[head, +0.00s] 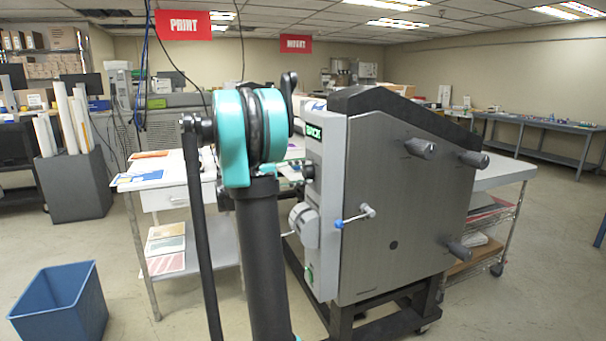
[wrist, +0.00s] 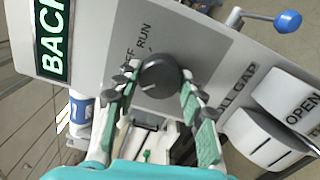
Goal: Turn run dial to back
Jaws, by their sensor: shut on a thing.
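The run dial (wrist: 160,77) is a round black knob on the grey control panel (wrist: 215,45) in the wrist view. The words RUN and a partly covered OFF stand beside it. A short pale mark shows on its face, but its exact setting is hard to read. My gripper (wrist: 160,84) has one finger on each side of the dial and is shut on it. A green BACK sign (wrist: 52,38) is left of the dial. In the head view the sign (head: 314,133) is on the laminator's front edge, and my arm hides most of my gripper.
A blue-ball lever (wrist: 288,21) and a white OPEN roll gap control (wrist: 268,138) are right of the dial. In the head view, a white table (head: 165,178) stands behind my arm and a blue bin (head: 60,305) is on the floor at left.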

